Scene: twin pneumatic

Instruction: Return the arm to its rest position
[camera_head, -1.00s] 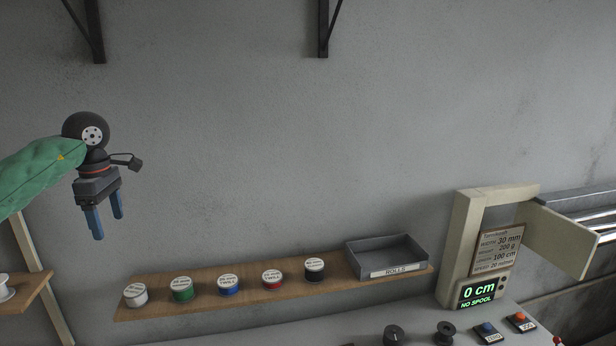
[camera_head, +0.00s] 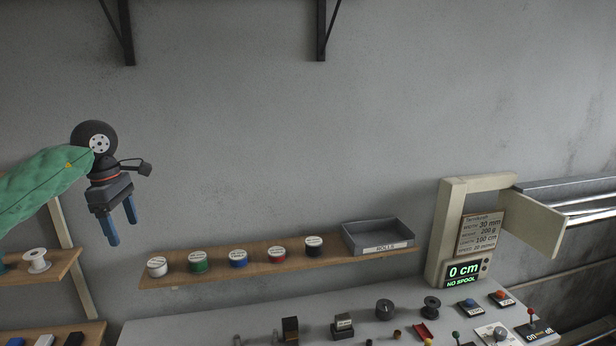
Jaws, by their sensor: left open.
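My left gripper (camera_head: 122,223) hangs in the air at the left of the head view, in front of the grey wall. Its arm comes in from the left in a green sleeve (camera_head: 42,187). Its two blue fingers point down and stand apart, with nothing between them. It is above and left of the wooden shelf with the labelled rolls and touches nothing that I can see. My right gripper is not in view.
Several labelled rolls (camera_head: 238,259) and a grey tray (camera_head: 380,238) stand on the wooden shelf (camera_head: 270,268). A cream machine (camera_head: 443,225) reads "0 cm NO SPOOL". Small parts and buttons crowd the bench (camera_head: 250,308). Side shelves (camera_head: 50,266) stand below my left arm.

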